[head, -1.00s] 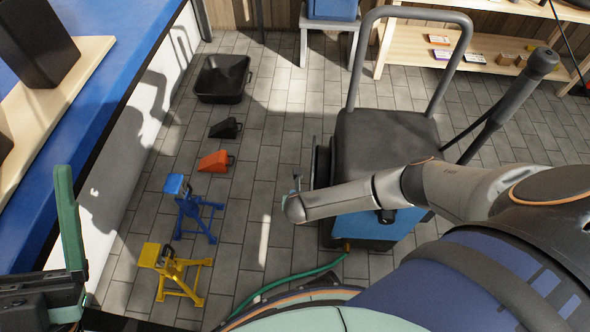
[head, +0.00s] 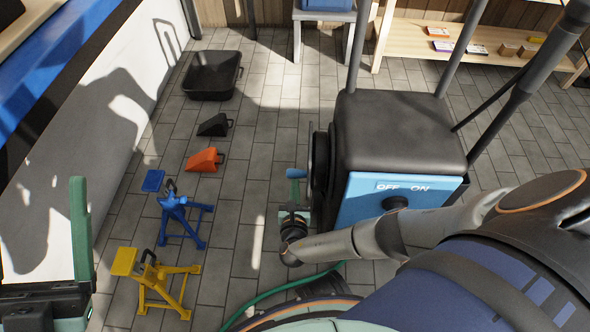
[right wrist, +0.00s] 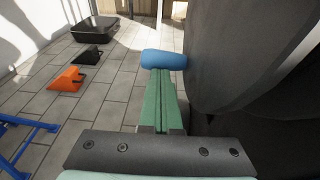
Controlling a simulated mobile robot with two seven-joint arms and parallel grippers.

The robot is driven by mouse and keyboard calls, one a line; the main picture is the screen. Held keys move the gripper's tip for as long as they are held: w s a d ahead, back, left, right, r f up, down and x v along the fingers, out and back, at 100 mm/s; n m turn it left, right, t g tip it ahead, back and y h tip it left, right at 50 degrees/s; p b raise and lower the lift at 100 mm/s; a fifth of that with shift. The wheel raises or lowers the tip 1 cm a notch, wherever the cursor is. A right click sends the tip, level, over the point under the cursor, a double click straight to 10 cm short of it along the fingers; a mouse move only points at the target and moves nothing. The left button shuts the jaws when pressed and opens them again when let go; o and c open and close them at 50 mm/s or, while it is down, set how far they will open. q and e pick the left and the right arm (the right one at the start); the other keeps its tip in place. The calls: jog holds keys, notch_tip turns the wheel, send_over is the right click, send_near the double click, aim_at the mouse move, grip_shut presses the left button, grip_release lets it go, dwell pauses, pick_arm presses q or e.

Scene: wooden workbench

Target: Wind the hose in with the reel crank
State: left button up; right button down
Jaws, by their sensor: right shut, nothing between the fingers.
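The machine (head: 400,125), black on top with a blue OFF/ON panel, has a dark reel disc (head: 317,165) on its left side. The crank's blue handle (head: 297,173) stands out from the reel. My right gripper (head: 294,188) is shut and empty, its green fingertips close to the handle. In the right wrist view the blue handle (right wrist: 163,60) lies just beyond the shut fingertips; I cannot tell whether they touch. The green hose (head: 285,288) curves on the floor below. My left gripper (head: 40,240) is at lower left, apparently open, one green finger clearly visible.
Blue (head: 180,215) and yellow (head: 155,280) stands, orange (head: 205,160) and black (head: 215,125) wedges and a black tray (head: 213,75) stand on the tiles to the left. A wooden shelf (head: 405,47) is at the back. Floor between wedges and reel is clear.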

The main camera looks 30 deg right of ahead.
jog(key=shift+w+d+f+t+b, duration=0.15)
jog(key=shift+w+t+b, duration=0.1)
jog(key=shift+t+b, duration=0.15)
dwell(0.5)
